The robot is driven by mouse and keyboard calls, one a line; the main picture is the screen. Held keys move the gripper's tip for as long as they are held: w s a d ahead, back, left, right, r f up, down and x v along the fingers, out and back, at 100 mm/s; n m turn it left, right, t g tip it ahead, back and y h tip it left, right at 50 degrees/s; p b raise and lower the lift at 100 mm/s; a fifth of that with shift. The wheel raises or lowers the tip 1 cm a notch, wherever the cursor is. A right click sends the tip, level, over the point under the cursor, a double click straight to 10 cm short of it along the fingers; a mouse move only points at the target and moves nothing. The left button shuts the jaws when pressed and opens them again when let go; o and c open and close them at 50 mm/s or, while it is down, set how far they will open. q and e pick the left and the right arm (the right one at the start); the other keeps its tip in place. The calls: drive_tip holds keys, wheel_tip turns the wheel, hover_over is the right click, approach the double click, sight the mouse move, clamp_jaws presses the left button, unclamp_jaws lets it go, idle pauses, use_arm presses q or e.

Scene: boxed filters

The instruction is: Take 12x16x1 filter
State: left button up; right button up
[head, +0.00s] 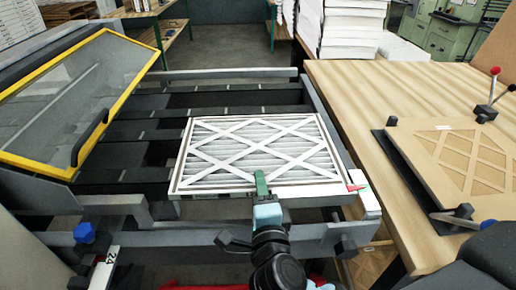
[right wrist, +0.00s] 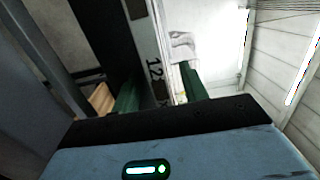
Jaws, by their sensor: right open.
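The filter (head: 258,150), a flat pleated panel in a pale frame with crossed strips, lies on the dark slats of the machine bed. My right gripper (head: 262,182) reaches in from the front and is at the middle of the filter's near edge. In the right wrist view the green fingers of my right gripper (right wrist: 160,85) are open, with the filter's edge (right wrist: 155,70) between them. That edge carries a printed "12"; the rest of the label is hidden. I cannot tell whether either finger touches it. My left gripper is not in view.
A yellow-framed clear cover (head: 75,88) stands raised at left. At right is a wooden table (head: 385,105) with a cardboard lattice sheet (head: 465,150) on a dark fixture with red and black knobs. White stacks (head: 350,28) stand behind. The slats left of the filter are bare.

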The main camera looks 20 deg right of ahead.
clamp_jaws()
